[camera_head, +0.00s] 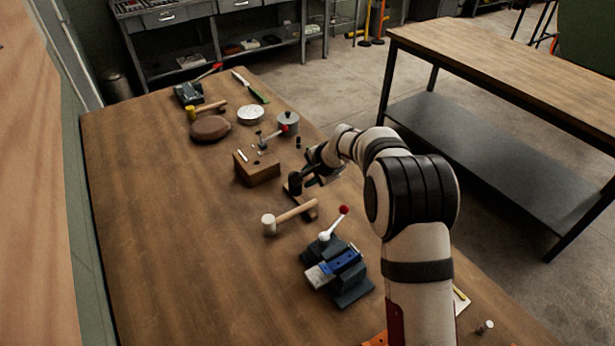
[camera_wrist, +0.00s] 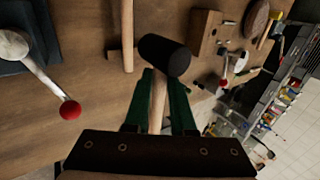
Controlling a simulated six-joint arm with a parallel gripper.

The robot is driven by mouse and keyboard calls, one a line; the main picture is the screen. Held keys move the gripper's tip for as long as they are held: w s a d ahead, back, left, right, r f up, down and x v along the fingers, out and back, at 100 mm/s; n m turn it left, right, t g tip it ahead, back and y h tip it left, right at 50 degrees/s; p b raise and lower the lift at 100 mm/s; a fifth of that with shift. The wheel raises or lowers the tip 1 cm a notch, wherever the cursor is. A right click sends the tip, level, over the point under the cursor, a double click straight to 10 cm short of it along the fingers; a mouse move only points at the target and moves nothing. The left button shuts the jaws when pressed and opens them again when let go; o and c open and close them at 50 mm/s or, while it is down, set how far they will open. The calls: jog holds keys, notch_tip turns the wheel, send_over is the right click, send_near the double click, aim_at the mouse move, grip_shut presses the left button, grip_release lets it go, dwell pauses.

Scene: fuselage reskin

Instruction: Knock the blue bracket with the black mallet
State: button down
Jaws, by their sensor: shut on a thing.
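The black mallet (camera_wrist: 164,55) has a black cylindrical head and a pale wooden handle. In the wrist view my gripper (camera_wrist: 160,88) is shut on that handle, with a green finger on each side and the head beyond the fingertips. In the head view the black mallet head (camera_head: 294,184) shows just left of my gripper (camera_head: 311,179), over the table's middle. The blue bracket (camera_head: 346,262) is clamped in a dark vise (camera_head: 350,290) nearer the camera, apart from the mallet. The bracket itself cannot be made out in the wrist view.
A white-headed mallet (camera_head: 269,225) lies between my gripper and the vise. The vise lever has a red knob (camera_head: 344,210). A wooden block (camera_head: 258,169) with small tools stands behind left. The wooden table (camera_head: 160,220) is clear on the left.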

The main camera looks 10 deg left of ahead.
jog(key=s+d+r+n, duration=0.2)
jog(key=s+d+r, duration=0.25)
jog(key=s, duration=0.25)
jog(key=n+g+y, duration=0.2)
send_over(332, 264)
jog(key=shift+f, duration=1.1)
jog(key=shift+f, duration=1.7)
notch_tip(332, 264, up, 5)
jog(key=shift+f, duration=0.15)
